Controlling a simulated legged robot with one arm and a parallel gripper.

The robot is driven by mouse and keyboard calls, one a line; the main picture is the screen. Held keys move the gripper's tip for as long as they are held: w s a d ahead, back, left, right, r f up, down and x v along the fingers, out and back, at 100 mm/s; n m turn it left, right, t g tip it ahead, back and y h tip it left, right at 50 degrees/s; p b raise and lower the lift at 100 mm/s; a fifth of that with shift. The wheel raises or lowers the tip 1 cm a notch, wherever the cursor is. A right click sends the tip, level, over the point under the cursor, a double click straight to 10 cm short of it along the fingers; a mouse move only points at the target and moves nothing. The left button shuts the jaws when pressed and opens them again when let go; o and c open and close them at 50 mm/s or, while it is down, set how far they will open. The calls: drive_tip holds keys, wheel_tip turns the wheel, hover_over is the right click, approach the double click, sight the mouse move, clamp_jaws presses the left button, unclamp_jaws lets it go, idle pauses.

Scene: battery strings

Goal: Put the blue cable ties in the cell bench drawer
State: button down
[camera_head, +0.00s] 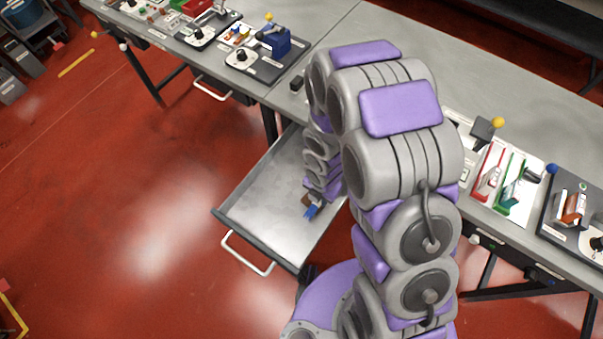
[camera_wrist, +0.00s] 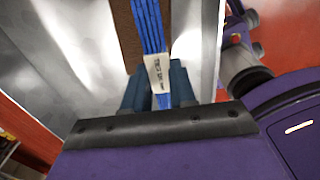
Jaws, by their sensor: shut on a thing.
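The blue cable ties (camera_wrist: 149,28) are a bundle of thin blue strips with a white printed band around them. My gripper (camera_wrist: 160,88) is shut on the bundle near the band, and the strips stick out ahead of the fingers. In the head view the ties (camera_head: 312,211) show as a small blue piece below my arm, over the pulled-out drawer (camera_head: 262,190). The drawer is grey metal, with its inside mostly bare. I cannot tell whether the ties touch its floor. My arm hides the drawer's right part, and the gripper's fingers are not clear in the head view.
A brown thing (camera_head: 307,199) lies beside the ties, and a brown strip (camera_wrist: 127,38) shows behind them in the wrist view. The grey bench (camera_head: 330,60) carries a blue block fixture (camera_head: 275,42) and red and green holders (camera_head: 510,190).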

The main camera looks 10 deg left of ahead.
drive_tip(key=b, duration=0.2)
hover_over(288, 176)
drive_tip(key=s+d, duration=0.1)
drive_tip(key=shift+s+d+f, duration=0.1)
drive_tip(key=shift+s+f, duration=0.1)
drive_tip(key=shift+f, duration=0.6)
drive_tip(key=shift+w+d+r, duration=0.15)
drive_tip(key=shift+w, duration=0.55)
drive_tip(key=a+f, duration=0.1)
drive_tip(key=f+b, duration=0.1)
drive_tip(key=a+f, duration=0.1)
drive_tip(key=f, duration=0.1)
drive_tip(key=shift+a, duration=0.3)
drive_tip(key=shift+d+r, duration=0.15)
drive_tip(key=shift+d, duration=0.85)
drive_tip(key=c, duration=1.4)
unclamp_jaws()
drive_tip(key=o, duration=0.5)
drive_tip(key=shift+a+f, duration=0.25)
drive_tip(key=shift+a, duration=0.4)
drive_tip(key=shift+d, duration=0.25)
